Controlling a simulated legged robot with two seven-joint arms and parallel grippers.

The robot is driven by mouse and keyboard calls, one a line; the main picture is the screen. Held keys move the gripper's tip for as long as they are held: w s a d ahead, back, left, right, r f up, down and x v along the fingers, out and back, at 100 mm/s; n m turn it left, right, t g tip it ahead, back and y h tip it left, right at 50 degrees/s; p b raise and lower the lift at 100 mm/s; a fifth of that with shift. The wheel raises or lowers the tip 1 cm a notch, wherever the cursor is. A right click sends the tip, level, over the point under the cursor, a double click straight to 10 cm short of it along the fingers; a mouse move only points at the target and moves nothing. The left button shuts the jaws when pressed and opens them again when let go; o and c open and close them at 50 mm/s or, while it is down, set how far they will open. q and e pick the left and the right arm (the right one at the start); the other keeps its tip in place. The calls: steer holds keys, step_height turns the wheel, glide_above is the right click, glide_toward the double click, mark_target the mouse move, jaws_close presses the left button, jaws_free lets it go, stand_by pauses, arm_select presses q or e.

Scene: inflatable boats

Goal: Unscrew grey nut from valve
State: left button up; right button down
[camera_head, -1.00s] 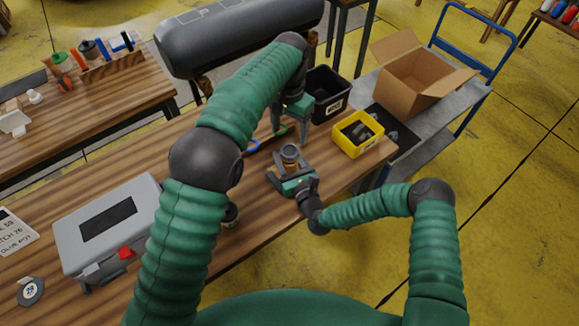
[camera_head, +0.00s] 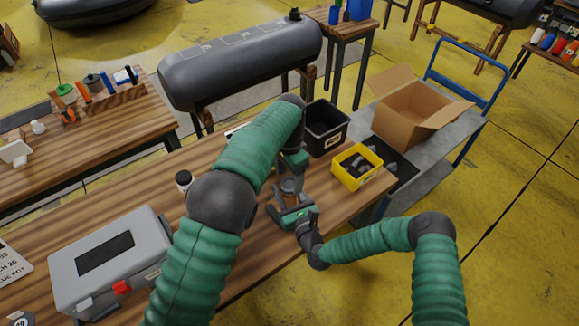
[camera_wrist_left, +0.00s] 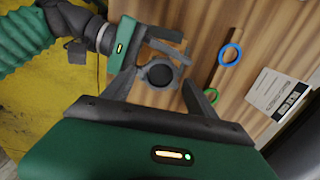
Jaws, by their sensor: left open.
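A yellow bin (camera_head: 357,181) with dark parts and a black bin (camera_head: 312,146) stand right of the valve. A grey case (camera_head: 146,250) lies at left. Blue (camera_wrist_left: 229,55) and green (camera_wrist_left: 211,95) rings and a label card (camera_wrist_left: 277,92) lie near the valve.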

arm_select(q)
steer(key=shift+f, duration=1.15)
jaws_close()
arm_select(e)
steer(key=shift+f, duration=0.1)
arm_select(q)
steer(key=n, duration=0.4)
steer(key=shift+n, duration=0.4)
steer(key=n, duration=0.3)
steer(key=shift+s+d+r, duration=0.1)
steer(key=shift+r, duration=0.05)
steer(key=shift+r, duration=0.1)
steer(key=shift+r, duration=1)
steer(key=shift+r, duration=0.1)
